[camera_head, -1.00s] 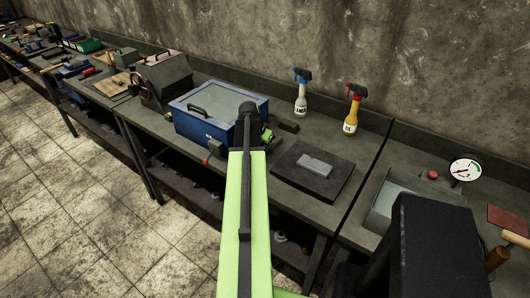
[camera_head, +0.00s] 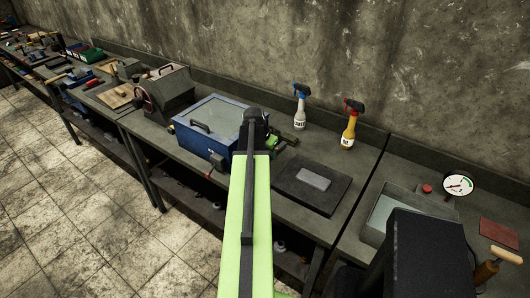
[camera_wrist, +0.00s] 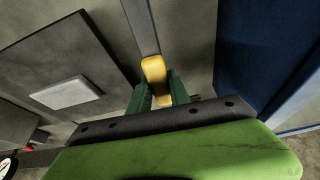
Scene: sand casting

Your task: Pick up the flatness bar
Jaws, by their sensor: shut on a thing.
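The flatness bar (camera_wrist: 141,24) shows in the wrist view as a long grey strip with a yellow grip (camera_wrist: 154,69). My gripper (camera_wrist: 158,80) has its two green fingers on either side of the yellow grip and is shut on it. The bar's grey part runs away from the fingers, past the top edge of the view. In the head view my arm covers much of this spot; only a small green part of my gripper (camera_head: 284,143) shows right of the arm's end. The bar cannot be made out clearly there.
A blue cabinet (camera_head: 190,135) with a clear lid stands just left of my arm. A dark plate with a pale block (camera_head: 314,179) lies to the right. Two spray bottles (camera_head: 300,110) (camera_head: 348,130) stand by the wall. A gauge (camera_head: 458,185) is further right.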

